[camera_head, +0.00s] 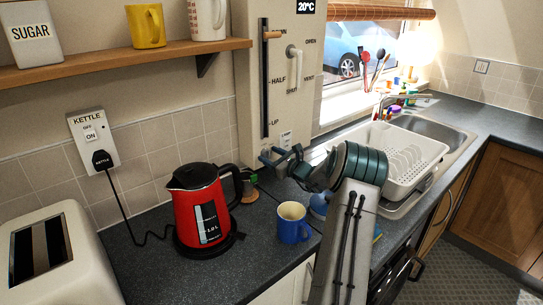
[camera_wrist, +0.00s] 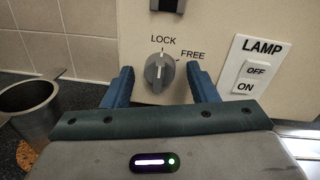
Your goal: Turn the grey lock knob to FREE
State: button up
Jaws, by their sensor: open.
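The grey lock knob (camera_wrist: 159,70) is on the cream panel in the wrist view, below the word LOCK and to the left of the word FREE. Its ridge stands about upright, with its upper end toward LOCK. My gripper (camera_wrist: 160,82) is open, with one blue finger to the left of the knob and one to the right. Gaps show between the knob and both fingers. In the head view my gripper (camera_head: 281,156) is at the lower part of the panel, and I cannot make out the knob there.
A LAMP switch (camera_wrist: 252,70) is right of the knob. A metal cup (camera_wrist: 30,106) stands at the left of the wrist view. The red kettle (camera_head: 200,205) and blue mug (camera_head: 292,222) stand on the counter, and the white dish rack (camera_head: 425,150) is right of my arm.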

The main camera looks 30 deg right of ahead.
jog(key=c, duration=1)
jog(key=shift+m, duration=0.3)
jog(key=m+p, duration=0.2)
jog(key=m, duration=0.3)
jog(key=m+p, duration=0.2)
jog(key=m, duration=0.4)
jog(key=shift+m+t+h, duration=0.3)
jog(key=shift+t, duration=0.1)
jog(key=o, duration=1)
jog(key=shift+d+f, duration=0.1)
